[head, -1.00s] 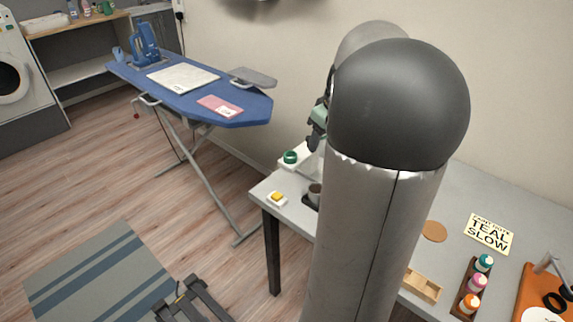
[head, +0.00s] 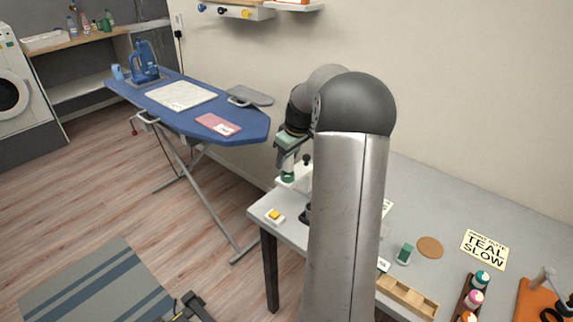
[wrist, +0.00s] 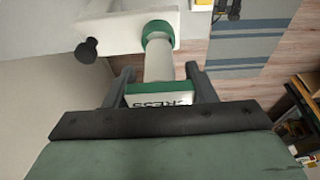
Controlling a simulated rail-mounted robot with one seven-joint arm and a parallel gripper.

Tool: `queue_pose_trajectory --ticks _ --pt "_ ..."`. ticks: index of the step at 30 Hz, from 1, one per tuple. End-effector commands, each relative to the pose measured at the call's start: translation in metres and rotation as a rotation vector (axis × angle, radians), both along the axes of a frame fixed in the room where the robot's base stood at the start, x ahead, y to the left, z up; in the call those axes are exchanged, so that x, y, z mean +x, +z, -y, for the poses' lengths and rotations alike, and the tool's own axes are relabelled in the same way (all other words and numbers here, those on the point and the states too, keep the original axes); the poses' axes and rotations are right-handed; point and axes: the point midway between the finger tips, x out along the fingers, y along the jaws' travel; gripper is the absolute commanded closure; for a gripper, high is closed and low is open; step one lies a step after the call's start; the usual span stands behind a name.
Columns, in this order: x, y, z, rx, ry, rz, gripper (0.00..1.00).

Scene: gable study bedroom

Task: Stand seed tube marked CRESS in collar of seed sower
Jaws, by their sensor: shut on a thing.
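The seed tube marked CRESS (wrist: 159,68) is pale, with a green-and-white label end. My gripper (wrist: 160,88) is shut on that end, one finger on each side. The seed sower (wrist: 120,32) is white with a black knob and has a green collar (wrist: 157,30). In the head view my gripper (head: 289,140) is above the green collar (head: 288,177), and the tube (head: 288,162) points down to it, roughly upright. The tube's lower end meets the collar in both views; I cannot tell whether it is inside or just above. My arm hides part of the sower.
A yellow-topped white item (head: 274,215) sits at the table's left corner. A green block (head: 405,253), a cork disc (head: 430,247), a wooden tray (head: 407,297) and a bottle rack (head: 468,300) are to the right. An ironing board (head: 200,105) stands left of the table.

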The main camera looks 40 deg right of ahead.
Motion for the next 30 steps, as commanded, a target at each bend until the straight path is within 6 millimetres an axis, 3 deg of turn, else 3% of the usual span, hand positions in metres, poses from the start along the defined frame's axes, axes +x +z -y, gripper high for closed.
queue_pose_trajectory --ticks 5,9,10,12,14,15,17,26,30 --pt "0.006 -0.023 0.000 0.003 0.001 -0.003 0.73" --pt "0.006 -0.039 0.000 0.002 0.001 -0.004 0.86" --pt "0.005 -0.041 0.000 0.002 0.001 -0.004 0.85" --pt "0.005 -0.042 -0.001 0.004 0.001 -0.006 0.97" --pt "0.004 -0.043 -0.001 0.005 0.001 -0.007 0.97" --pt "0.004 -0.044 -0.001 0.006 0.001 -0.008 0.44" --pt "0.004 -0.044 -0.001 0.005 0.001 -0.009 0.28" --pt "0.005 -0.039 0.000 0.002 0.001 -0.002 0.28" --pt "0.002 -0.026 0.001 0.000 -0.001 0.000 0.28"
